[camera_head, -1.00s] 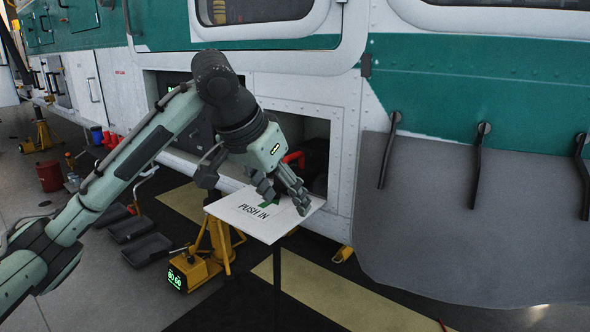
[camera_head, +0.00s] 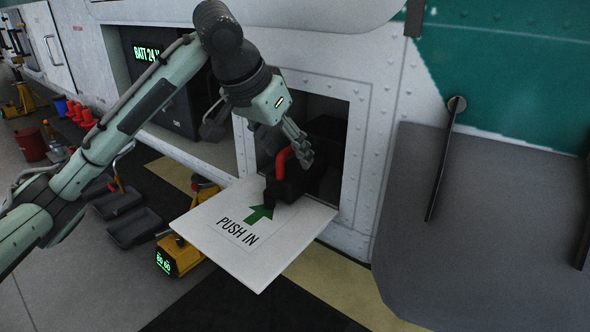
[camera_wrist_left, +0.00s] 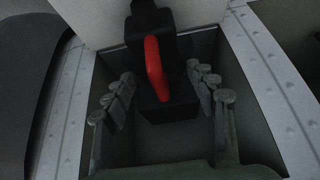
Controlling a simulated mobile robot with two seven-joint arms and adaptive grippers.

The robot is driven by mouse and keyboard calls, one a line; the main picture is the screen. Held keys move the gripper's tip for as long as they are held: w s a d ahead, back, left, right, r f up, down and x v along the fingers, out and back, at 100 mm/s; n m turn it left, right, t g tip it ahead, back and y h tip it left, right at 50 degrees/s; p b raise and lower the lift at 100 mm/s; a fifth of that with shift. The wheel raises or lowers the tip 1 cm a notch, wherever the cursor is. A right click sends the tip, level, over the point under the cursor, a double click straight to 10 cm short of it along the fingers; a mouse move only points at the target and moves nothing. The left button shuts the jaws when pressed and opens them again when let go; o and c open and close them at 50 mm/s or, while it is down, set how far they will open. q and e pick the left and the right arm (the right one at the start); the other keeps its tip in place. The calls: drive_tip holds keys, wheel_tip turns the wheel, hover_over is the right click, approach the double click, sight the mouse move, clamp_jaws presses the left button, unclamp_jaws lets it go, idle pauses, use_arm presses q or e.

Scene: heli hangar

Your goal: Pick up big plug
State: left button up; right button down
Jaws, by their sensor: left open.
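The big plug (camera_head: 290,184) is a black block with a red handle (camera_head: 280,163). It sits in the square opening in the helicopter's side, at the inner end of the white "PUSH IN" flap (camera_head: 237,252). My left gripper (camera_head: 301,148) is at the opening, just above and beside the red handle, and partly covers the plug. In the left wrist view the plug (camera_wrist_left: 172,112), with its red handle (camera_wrist_left: 154,68), lies between the spread fingers of my left gripper (camera_wrist_left: 162,92). The fingers are open, with visible gaps to the plug on both sides. My right gripper is not in view.
The opening's riveted metal frame (camera_head: 358,155) is close around my left gripper. A grey cover (camera_head: 480,220) hangs at the right. A bay with a "BATT 24 V" display (camera_head: 146,53) is at the left.

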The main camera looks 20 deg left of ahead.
sight(295, 167)
use_arm(q)
drive_tip(key=x, duration=0.6)
drive_tip(key=shift+s+f, duration=0.15)
drive_tip(key=shift+f, duration=0.1)
drive_tip(key=shift+r, duration=0.1)
drive_tip(key=c, duration=1.2)
